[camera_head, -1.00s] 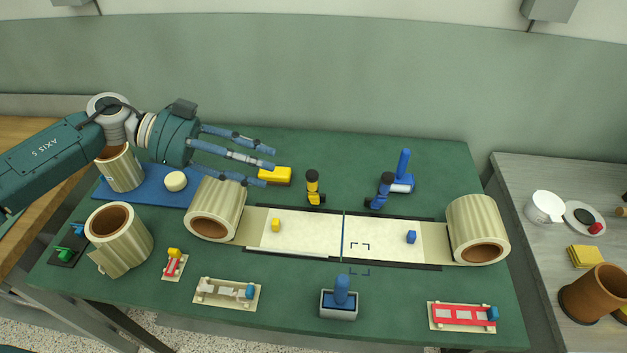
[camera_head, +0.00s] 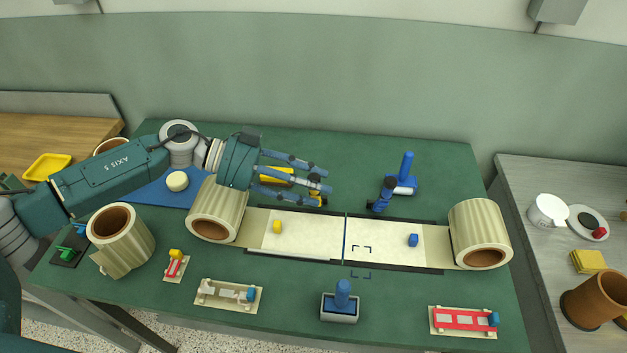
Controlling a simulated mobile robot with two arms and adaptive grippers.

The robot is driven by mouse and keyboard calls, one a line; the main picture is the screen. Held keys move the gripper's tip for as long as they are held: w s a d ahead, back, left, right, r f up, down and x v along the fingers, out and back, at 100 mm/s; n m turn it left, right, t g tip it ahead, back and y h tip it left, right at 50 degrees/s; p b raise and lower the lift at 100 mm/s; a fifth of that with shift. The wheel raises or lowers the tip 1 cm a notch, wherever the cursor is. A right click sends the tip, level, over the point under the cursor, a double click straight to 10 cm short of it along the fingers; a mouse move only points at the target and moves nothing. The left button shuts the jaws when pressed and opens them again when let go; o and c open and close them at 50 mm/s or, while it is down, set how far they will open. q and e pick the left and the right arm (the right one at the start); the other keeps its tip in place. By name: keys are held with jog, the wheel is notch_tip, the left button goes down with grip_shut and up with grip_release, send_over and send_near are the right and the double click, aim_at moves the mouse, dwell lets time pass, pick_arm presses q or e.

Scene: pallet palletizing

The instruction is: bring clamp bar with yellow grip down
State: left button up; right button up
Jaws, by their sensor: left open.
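The clamp bar with yellow grip (camera_head: 317,200) stands at the back of the green table, just behind the left white sheet. Much of it is hidden behind my left gripper's fingers. A yellow block (camera_head: 284,171) beside it is also partly covered. My left gripper (camera_head: 322,186) is open, with its spread fingers reaching right and their tips at the yellow grip. I cannot tell whether they touch it. A similar clamp bar with a blue grip (camera_head: 384,195) stands upright to the right, by a blue-handled block (camera_head: 404,176). My right gripper is not in view.
A blue-handled tool (camera_head: 341,302) and small fixtures (camera_head: 228,294) lie in front. The table's back right is clear.

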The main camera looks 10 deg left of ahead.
pick_arm(q)
jog(key=shift+s+d, duration=0.1)
jog(key=shift+d, duration=0.1)
jog(key=shift+f, duration=0.1)
jog(key=shift+c, duration=0.6)
grip_shut()
jog(key=s+f+m+t+b, duration=0.3)
jog(key=s+f+m+b, duration=0.2)
jog(key=s+f, duration=0.3)
jog(key=shift+h, duration=0.4)
